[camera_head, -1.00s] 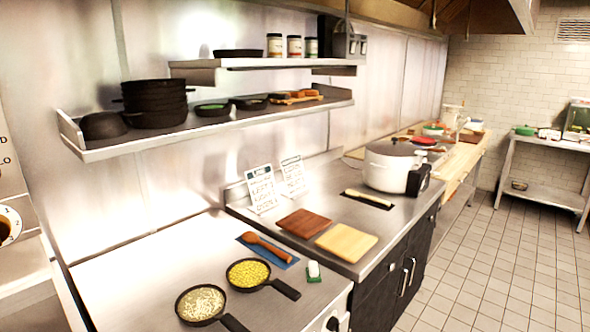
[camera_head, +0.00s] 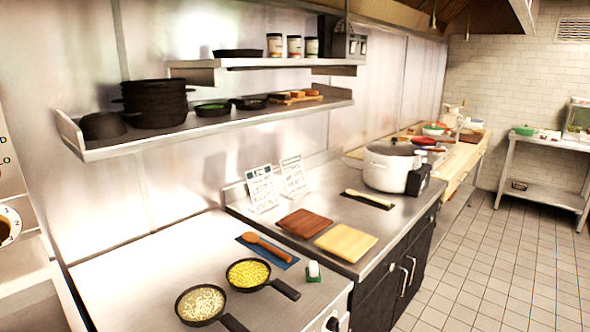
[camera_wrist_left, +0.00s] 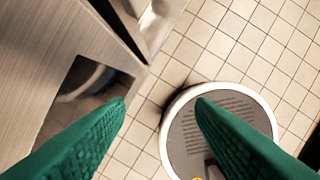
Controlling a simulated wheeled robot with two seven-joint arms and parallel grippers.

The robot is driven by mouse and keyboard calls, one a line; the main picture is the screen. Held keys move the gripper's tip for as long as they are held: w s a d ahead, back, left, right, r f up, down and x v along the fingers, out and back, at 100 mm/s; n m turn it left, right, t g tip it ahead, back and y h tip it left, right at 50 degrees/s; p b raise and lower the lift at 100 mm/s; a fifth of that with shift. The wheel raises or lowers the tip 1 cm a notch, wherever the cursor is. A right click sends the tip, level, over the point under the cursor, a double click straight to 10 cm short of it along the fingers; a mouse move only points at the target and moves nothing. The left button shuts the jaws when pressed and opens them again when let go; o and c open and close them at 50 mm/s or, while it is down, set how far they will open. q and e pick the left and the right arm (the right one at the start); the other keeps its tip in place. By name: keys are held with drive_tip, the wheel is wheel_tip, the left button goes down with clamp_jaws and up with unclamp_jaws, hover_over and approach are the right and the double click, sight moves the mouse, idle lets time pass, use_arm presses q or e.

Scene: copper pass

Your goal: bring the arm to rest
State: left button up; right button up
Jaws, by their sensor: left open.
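My left gripper (camera_wrist_left: 160,108) shows in the left wrist view as two green textured fingers spread wide apart. Nothing is between them. It points down toward the tiled floor, above the round grey top of my own base. Neither gripper nor arm shows in the head view.
In the head view, two pans (camera_head: 202,304) (camera_head: 248,273) with contents, a wooden spoon (camera_head: 263,246) and two boards (camera_head: 304,223) (camera_head: 346,242) lie on the counter. A white pot (camera_head: 388,168) stands farther back. The tiled floor (camera_head: 500,270) at right is clear.

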use_arm(q)
drive_tip(key=s+a+f, duration=0.1)
drive_tip(key=s+f, duration=0.6)
drive_tip(key=f, duration=0.5)
drive_tip(key=shift+s+g, duration=0.15)
drive_tip(key=shift+g, duration=0.55)
drive_tip(key=s+f, duration=0.2)
drive_tip(key=s, duration=0.1)
drive_tip(key=s+a+f, duration=0.1)
drive_tip(key=s+f, duration=0.1)
drive_tip(key=s, duration=0.2)
drive_tip(key=s+a+f, duration=0.1)
drive_tip(key=s+f, duration=0.1)
drive_tip(key=s, duration=0.1)
drive_tip(key=shift+s+f, duration=0.15)
drive_tip(key=shift+f, duration=0.25)
drive_tip(key=shift+c, duration=0.2)
